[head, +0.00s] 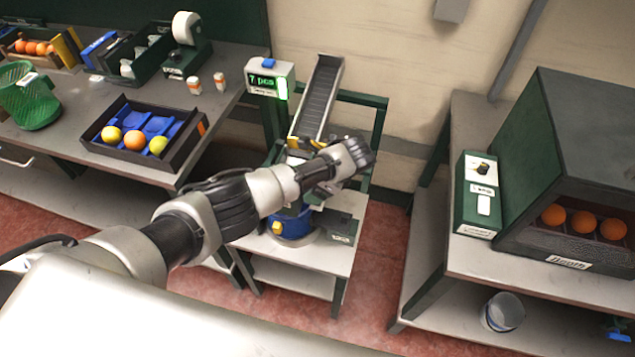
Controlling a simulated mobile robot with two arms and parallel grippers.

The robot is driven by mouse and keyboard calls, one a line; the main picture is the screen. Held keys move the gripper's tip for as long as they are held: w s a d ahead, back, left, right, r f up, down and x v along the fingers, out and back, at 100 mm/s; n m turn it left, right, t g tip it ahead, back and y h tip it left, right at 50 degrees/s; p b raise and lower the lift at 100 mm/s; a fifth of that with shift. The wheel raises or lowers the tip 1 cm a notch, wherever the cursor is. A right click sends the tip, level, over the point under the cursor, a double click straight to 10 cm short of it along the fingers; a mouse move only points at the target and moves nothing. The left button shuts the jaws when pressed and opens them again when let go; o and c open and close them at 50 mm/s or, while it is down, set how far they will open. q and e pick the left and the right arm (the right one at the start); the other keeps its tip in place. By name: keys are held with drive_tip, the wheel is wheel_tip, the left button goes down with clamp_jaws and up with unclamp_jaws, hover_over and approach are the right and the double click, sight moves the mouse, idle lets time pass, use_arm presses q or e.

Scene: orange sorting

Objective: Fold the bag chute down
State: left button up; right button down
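The bag chute (320,95) is a dark ribbed channel with pale side rails. It stands tilted steeply up behind a small table, with a yellow part at its lower end. My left arm comes in from the left and reaches across this table. My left gripper (347,160) is at the chute's lower end, overlapping it in the picture. I cannot tell whether it touches the chute, and its fingers are not clear. My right gripper is out of view.
A display box (269,78) reading "7 pcs" stands left of the chute. A blue round device (291,222) sits below my arm. A tray of fruit (145,165) is on the left bench. A green machine (580,150) stands right; a bucket (502,312) is below.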

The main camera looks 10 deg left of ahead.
use_arm(q)
drive_tip(key=o, duration=1)
drive_tip(key=shift+s+f, duration=0.2)
drive_tip(key=shift+f, duration=0.2)
drive_tip(key=shift+c, duration=0.2)
drive_tip(key=shift+o, duration=0.7)
drive_tip(key=shift+w, duration=0.15)
drive_tip(key=b+v, duration=0.1)
drive_tip(key=v, duration=1)
drive_tip(key=shift+w+f, duration=0.1)
drive_tip(key=shift+f, duration=0.05)
